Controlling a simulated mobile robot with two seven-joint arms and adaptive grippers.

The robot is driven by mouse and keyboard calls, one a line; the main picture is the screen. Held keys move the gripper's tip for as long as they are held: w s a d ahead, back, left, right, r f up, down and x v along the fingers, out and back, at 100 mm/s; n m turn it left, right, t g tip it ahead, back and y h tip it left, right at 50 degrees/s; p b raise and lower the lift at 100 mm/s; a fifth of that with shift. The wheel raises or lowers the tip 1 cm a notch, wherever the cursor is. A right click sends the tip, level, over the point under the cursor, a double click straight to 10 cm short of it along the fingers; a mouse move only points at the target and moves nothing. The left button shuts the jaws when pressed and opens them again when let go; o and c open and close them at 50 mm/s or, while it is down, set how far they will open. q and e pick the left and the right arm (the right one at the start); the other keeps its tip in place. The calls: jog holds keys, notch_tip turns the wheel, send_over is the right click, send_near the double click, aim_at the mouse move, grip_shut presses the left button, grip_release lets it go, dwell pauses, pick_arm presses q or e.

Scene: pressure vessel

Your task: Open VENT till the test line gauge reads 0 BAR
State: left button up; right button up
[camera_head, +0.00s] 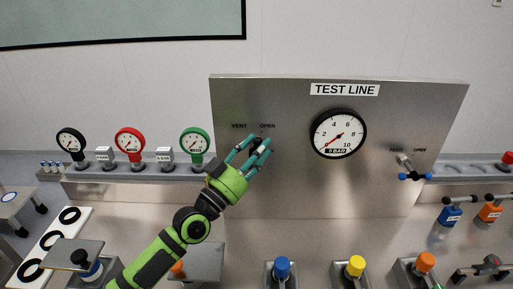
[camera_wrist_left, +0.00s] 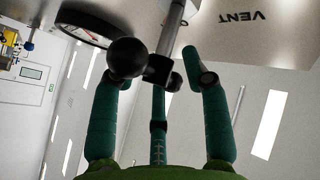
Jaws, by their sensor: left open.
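The VENT valve is on the steel panel, under the VENT and OPEN labels. In the head view its handle (camera_head: 257,143) is mostly hidden behind my left gripper (camera_head: 252,153). In the left wrist view a black ball knob (camera_wrist_left: 127,58) on a metal stem is close in front of the spread fingers of my left gripper (camera_wrist_left: 160,85). The gripper is open; I cannot tell whether a finger touches the knob. The TEST LINE gauge (camera_head: 338,133) has a needle along a lower-left slant, and its small window seems to read 0 BAR.
Black, red (camera_head: 130,141) and green (camera_head: 194,142) gauges stand on the left shelf. Blue (camera_head: 283,268), yellow (camera_head: 355,267) and orange (camera_head: 425,262) knobs stand in front below the panel.

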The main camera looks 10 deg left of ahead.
pick_arm(q)
grip_shut()
jog(key=n+b, duration=0.1)
jog(key=n+t+b, duration=0.1)
jog(key=b, duration=0.1)
jog(key=shift+a+f+n+t, duration=0.1)
jog(key=shift+f+n+t, duration=0.2)
jog(key=shift+f, duration=0.05)
jog(key=shift+r+n+t+y+b, duration=0.1)
jog(key=shift+n+t+y+b, duration=0.4)
jog(key=shift+n+y, duration=0.15)
jog(key=shift+a+r+n+t, duration=0.1)
jog(key=shift+r+n+t, duration=0.2)
jog(key=shift+n, duration=0.15)
pick_arm(e)
jog(key=f, duration=0.2)
jog(key=s+f, duration=0.1)
jog(key=f, duration=0.1)
jog(key=shift+s+a+f, duration=0.1)
jog(key=shift+a, duration=0.05)
pick_arm(q)
grip_release()
jog(key=shift+a, duration=0.15)
pick_arm(e)
jog(key=shift+a, duration=0.1)
